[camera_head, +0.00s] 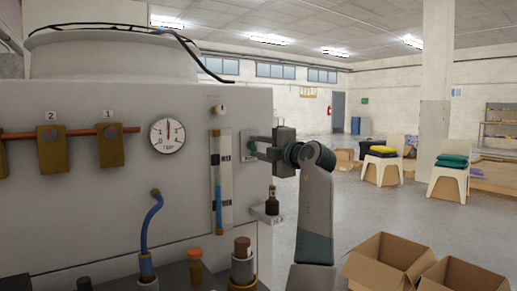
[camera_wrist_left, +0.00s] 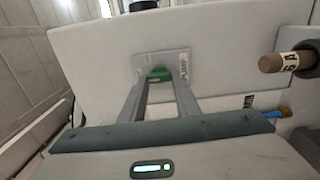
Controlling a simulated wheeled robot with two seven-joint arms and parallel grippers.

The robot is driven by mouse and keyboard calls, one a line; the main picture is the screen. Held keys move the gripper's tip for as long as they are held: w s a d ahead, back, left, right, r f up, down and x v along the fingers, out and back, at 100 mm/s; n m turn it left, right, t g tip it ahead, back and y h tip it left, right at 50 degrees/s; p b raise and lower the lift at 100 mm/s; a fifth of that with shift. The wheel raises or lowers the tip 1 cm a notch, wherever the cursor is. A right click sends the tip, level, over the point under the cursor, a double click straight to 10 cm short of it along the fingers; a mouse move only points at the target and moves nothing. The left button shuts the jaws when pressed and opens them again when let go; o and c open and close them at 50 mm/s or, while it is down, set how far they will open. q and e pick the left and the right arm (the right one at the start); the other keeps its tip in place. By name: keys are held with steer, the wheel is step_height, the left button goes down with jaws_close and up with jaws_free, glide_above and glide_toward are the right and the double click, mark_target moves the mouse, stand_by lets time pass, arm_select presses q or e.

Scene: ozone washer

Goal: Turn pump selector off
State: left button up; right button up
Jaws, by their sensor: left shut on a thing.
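The pump selector is a small green knob (camera_wrist_left: 159,74) on a pale plate with a printed label (camera_wrist_left: 183,67), seen in the left wrist view. The plate (camera_head: 245,137) also shows on the right side of the washer's front in the head view. My left gripper (camera_head: 256,149) reaches the plate from the right. In the left wrist view its two fingers (camera_wrist_left: 160,82) close around the knob, one on each side, and are shut on it. The fingers partly hide the knob, and its pointing direction cannot be read. My right gripper is not in view.
Left of the selector are a glass level tube (camera_head: 220,180) with blue liquid and a round gauge (camera_head: 167,135). A small shelf with a dark bottle (camera_head: 272,203) sits below my gripper. Open cardboard boxes (camera_head: 388,262) stand at the lower right. The floor beyond is largely clear.

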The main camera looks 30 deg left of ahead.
arm_select(q)
steer(key=o, duration=1.1)
steer(key=shift+c, duration=0.2)
steer(key=shift+d, duration=0.1)
steer(key=v, duration=1.7)
steer(key=shift+s+f, duration=0.1)
